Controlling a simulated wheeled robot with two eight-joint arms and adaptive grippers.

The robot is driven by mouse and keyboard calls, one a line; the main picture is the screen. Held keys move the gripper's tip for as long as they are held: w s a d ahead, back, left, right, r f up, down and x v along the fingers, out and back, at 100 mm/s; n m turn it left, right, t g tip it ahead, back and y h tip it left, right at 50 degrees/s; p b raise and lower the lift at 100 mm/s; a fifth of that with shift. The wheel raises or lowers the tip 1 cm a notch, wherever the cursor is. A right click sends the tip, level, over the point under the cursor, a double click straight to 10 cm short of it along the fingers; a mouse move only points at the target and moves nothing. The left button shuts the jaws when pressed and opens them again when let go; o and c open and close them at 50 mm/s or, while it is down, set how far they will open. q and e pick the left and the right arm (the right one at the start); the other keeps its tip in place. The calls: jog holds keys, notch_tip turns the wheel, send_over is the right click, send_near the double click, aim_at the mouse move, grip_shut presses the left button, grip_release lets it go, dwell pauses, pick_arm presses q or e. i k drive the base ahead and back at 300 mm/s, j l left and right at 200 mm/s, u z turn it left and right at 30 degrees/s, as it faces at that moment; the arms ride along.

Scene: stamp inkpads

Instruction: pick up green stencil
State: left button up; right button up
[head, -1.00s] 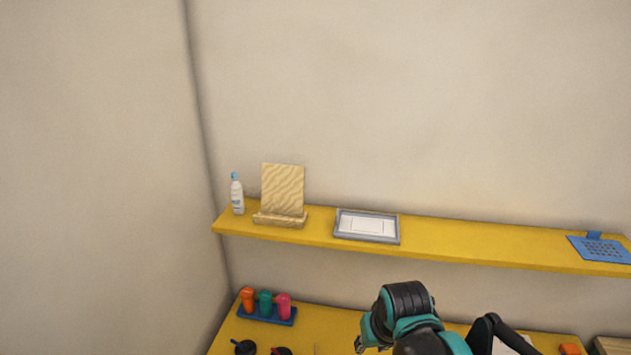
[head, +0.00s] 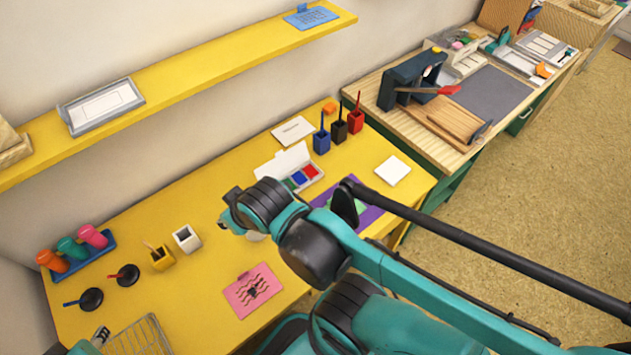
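A green patch (head: 338,208), which may be the green stencil, lies on or by the purple mat (head: 369,217) on the yellow table. My teal and black arm covers much of it, so its shape is unclear. That arm comes in from the lower right and hangs over the table in the head view. I cannot make out its fingers or whether it holds anything. A pink stencil (head: 253,290) lies flat at the table's front, and a blue stencil (head: 311,17) lies on the shelf.
A yellow shelf (head: 200,75) overhangs the back. A wooden bench (head: 365,95) stands at the right.

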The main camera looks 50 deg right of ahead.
aim_at(360, 207)
jog(key=z, duration=0.45)
jog(key=k+z, duration=0.15)
jog(key=z, duration=0.35)
jog(key=k+z, duration=0.1)
jog(key=z, duration=0.8)
jog(key=l+u, duration=0.2)
jog(key=u, duration=0.2)
jog(key=l+u, duration=0.2)
jog(key=u, duration=0.2)
